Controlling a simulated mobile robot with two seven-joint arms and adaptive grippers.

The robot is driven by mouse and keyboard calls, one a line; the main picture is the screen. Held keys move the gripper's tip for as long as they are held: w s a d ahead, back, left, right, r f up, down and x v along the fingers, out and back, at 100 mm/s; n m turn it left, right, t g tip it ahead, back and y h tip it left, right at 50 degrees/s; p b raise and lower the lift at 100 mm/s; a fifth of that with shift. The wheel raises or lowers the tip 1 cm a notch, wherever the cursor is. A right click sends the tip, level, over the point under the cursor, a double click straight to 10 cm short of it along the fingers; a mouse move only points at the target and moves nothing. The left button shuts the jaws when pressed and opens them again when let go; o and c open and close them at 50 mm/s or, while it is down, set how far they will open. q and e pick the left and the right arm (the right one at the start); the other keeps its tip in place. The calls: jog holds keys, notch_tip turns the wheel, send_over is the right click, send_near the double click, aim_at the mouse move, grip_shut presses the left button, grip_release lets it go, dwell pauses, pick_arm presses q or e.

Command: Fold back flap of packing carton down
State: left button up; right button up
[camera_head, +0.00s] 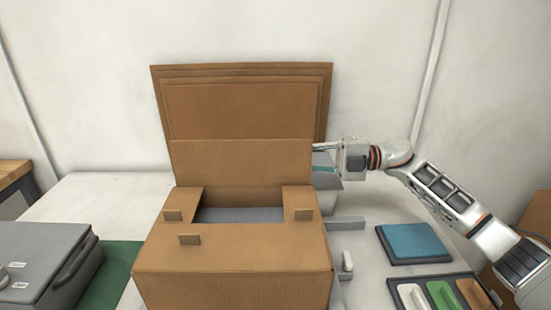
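The packing carton (235,265) stands at the front centre of the table. Its back flap (243,163) stands upright at the rear, leaning slightly back. Side flaps (183,202) and (298,198) lie folded inward, each with a small tab. Between them a gap shows a grey surface inside. My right gripper (322,147) is at the right edge of the back flap, coming in from the right. Its fingertips are partly hidden by the cardboard, so contact and opening are unclear. My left gripper is not in view.
Larger brown cardboard sheets (325,85) stand behind the flap. A grey case (40,265) on a green mat (118,270) is at left. A blue pad (413,242) and a tray with coloured items (475,279) are at right. The table's back left (95,195) is clear.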

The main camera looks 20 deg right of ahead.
aim_at(275, 159)
jog(key=x, duration=0.5)
grip_shut()
